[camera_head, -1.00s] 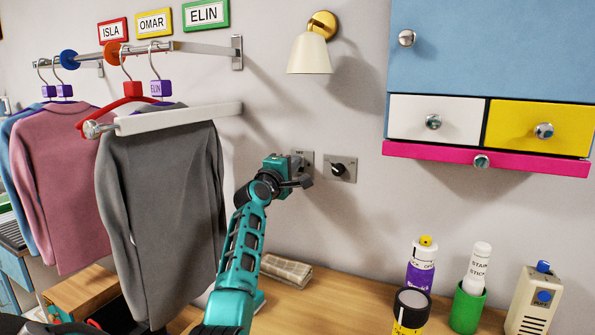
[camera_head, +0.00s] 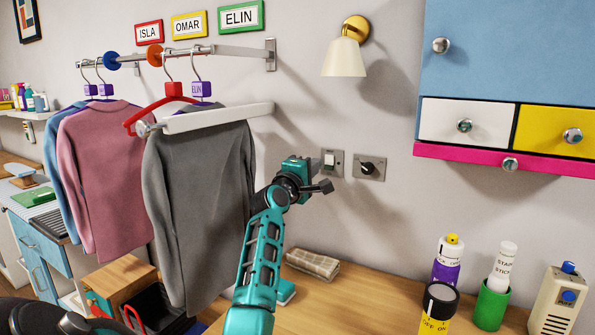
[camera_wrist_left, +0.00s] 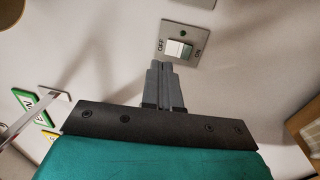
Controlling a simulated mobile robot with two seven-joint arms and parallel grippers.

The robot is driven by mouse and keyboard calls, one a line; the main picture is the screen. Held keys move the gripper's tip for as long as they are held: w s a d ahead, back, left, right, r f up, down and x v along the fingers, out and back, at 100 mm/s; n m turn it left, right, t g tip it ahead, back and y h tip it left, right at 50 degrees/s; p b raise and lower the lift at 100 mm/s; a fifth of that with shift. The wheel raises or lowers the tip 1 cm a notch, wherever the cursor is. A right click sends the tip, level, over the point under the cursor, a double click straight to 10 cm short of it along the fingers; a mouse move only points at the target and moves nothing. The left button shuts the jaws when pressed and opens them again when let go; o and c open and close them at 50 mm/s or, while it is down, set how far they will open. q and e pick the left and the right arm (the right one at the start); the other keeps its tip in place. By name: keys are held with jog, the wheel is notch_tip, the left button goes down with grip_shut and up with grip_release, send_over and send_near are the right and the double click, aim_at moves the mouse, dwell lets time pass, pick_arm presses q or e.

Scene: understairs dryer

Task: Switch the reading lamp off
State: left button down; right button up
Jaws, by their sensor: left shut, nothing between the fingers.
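The reading lamp (camera_head: 344,57), a cream shade on a brass mount, is on the wall; I cannot tell if it is lit. Below it is a metal switch plate (camera_head: 332,163) with a white rocker. In the left wrist view the rocker (camera_wrist_left: 180,48) lies between the labels OFF, left, and ON, right, with a green dot beside it. My left gripper (camera_head: 324,186) is shut and empty, just below the plate. In the wrist view its fingertips (camera_wrist_left: 160,66) point at the plate's lower left; contact cannot be told. My right gripper is not in view.
A second plate with a black rotary knob (camera_head: 368,168) is right of the switch. A grey sweater (camera_head: 200,200) hangs left of my arm. A cabinet (camera_head: 500,70) hangs upper right.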

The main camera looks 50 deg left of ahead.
pick_arm(q)
jog(key=s+d+r, duration=0.1)
jog(key=s+d, duration=0.1)
jog(key=s, duration=0.4)
jog(key=shift+s, duration=0.15)
dwell(0.5)
